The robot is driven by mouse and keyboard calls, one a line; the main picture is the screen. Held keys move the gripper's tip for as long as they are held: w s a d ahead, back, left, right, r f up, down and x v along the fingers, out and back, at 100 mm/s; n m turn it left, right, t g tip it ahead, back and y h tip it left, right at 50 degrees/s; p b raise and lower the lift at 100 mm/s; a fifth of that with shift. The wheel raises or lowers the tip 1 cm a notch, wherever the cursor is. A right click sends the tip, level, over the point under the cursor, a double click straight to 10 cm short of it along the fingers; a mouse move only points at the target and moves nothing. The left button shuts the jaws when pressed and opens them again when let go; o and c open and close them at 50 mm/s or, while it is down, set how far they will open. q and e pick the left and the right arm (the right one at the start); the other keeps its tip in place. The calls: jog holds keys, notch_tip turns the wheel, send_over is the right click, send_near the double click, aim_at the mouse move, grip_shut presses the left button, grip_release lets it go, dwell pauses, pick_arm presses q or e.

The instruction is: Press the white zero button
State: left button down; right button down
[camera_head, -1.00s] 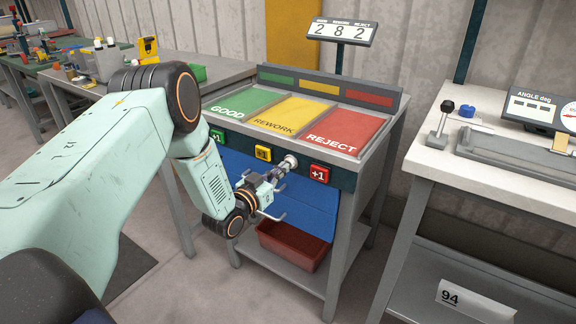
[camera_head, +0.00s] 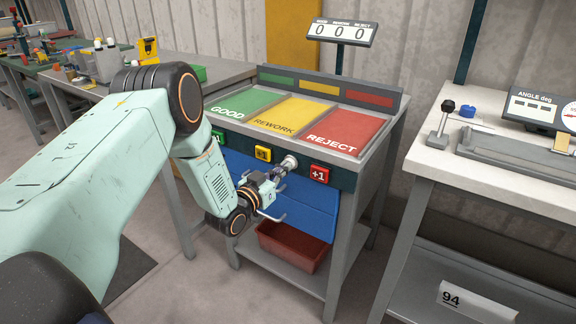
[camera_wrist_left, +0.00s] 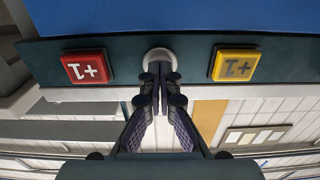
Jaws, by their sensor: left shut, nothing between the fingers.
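The white zero button (camera_head: 290,161) is a round knob on the dark front rail of the sorting table, between the yellow +1 button (camera_head: 264,154) and the red +1 button (camera_head: 319,174). My left gripper (camera_head: 282,169) is shut and empty, with its fingertips at the button. In the left wrist view the button (camera_wrist_left: 158,56) is partly hidden behind the closed fingertips (camera_wrist_left: 158,70), which appear to touch it. The counter display (camera_head: 340,31) above the table reads 0 0 0. My right gripper is not in view.
The green +1 button (camera_head: 217,137) sits farther left on the rail. A red-brown bin (camera_head: 291,246) stands on the shelf below. A white-topped bench (camera_head: 465,168) with an angle gauge stands at the right, across a gap.

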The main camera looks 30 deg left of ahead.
pick_arm(q)
jog(key=s+p, duration=0.3)
jog(key=s, duration=0.4)
jog(key=shift+a+p, duration=0.25)
jog(key=shift+p, duration=0.15)
jog(key=s+p, duration=0.3)
jog(key=s, duration=0.4)
jog(key=shift+s+a+p, duration=0.35)
jog(key=shift+s+p, duration=0.05)
dwell(0.3)
dwell(0.7)
